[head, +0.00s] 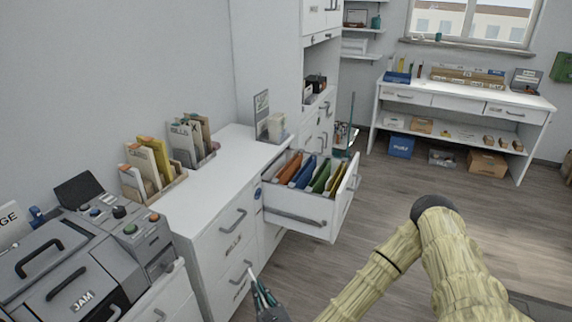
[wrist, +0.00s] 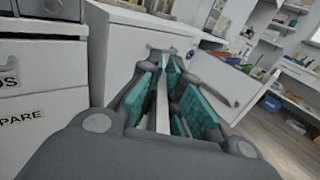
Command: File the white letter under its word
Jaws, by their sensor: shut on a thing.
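My gripper (head: 265,297) is low in the head view, beside the fronts of the lower drawers and nearer than the open drawer. In the wrist view my gripper (wrist: 165,105) has its teal-padded fingers closed on a thin white letter (wrist: 162,108), seen edge-on. No writing on the letter can be read. The open file drawer (head: 296,217) holds an orange folder (head: 289,166), a blue folder (head: 304,172), a green folder (head: 320,178) and a yellow folder (head: 335,181). Any words on the folders are too small to read.
A grey JAM printer (head: 100,260) stands front left. File holders (head: 192,140) and a small stand (head: 272,125) sit on the white cabinet top (head: 225,165). Closed drawers (head: 228,240) lie below. A desk (head: 462,100) stands at the back.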

